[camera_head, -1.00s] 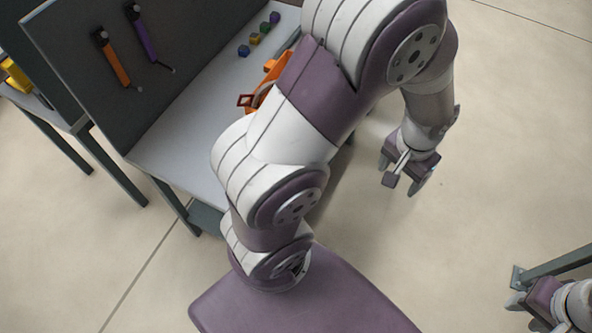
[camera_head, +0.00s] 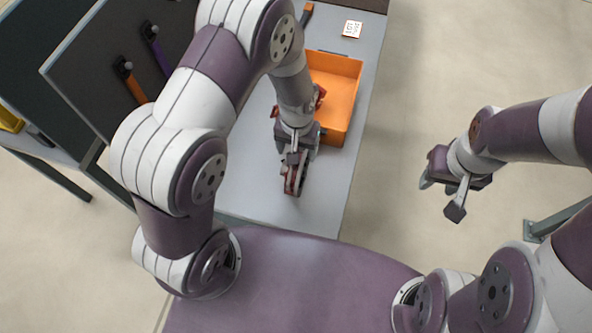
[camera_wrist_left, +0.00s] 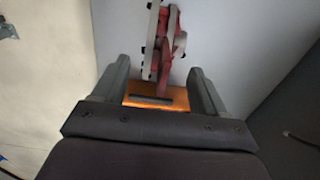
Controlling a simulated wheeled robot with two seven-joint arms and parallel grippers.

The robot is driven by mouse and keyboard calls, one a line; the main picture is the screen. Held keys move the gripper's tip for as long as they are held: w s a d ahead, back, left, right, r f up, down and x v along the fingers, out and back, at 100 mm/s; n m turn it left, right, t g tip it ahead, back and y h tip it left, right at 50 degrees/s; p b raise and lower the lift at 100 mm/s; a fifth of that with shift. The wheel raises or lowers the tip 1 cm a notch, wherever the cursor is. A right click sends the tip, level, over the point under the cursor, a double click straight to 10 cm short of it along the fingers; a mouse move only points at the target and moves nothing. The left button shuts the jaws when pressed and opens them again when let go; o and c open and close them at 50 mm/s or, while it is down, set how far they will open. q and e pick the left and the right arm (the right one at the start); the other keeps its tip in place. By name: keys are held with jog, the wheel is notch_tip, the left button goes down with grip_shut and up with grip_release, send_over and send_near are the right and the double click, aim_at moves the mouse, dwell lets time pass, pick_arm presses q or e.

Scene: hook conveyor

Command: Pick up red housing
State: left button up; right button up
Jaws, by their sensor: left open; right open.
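My left gripper (camera_head: 296,160) points down over the grey table, with its jaws open. A red and grey piece (camera_head: 296,181) shows right by its fingertips; I cannot tell if they touch. In the left wrist view a red part with pale grey sides (camera_wrist_left: 166,42) lies beyond the two open fingers of my left gripper (camera_wrist_left: 162,82). Another red part (camera_head: 319,96) shows at the left side of the orange bin (camera_head: 340,112), partly hidden by my left arm. Which red part is the housing I cannot tell. My right gripper (camera_head: 453,188) is open and empty, off the table's right side.
The grey table (camera_head: 255,190) has free room in front, and its right edge is clear. A white marked card (camera_head: 352,29) lies at the back. A dark panel (camera_head: 105,75) with an orange-handled tool (camera_head: 137,90) and a purple one (camera_head: 160,58) stands at the left.

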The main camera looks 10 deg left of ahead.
aim_at(293, 168)
pick_arm(q)
notch_tip(293, 168, down, 4)
jog(key=shift+f+p, duration=0.2)
jog(key=shift+p, duration=0.6)
jog(key=shift+w+a+f, duration=0.15)
jog(key=shift+f, duration=0.15)
jog(key=shift+s+d+r, duration=0.1)
jog(key=shift+s+d, duration=0.1)
jog(key=shift+d, duration=0.1)
jog(key=c, duration=1)
grip_shut()
jog(key=shift+a, duration=0.1)
jog(key=shift+w, duration=0.1)
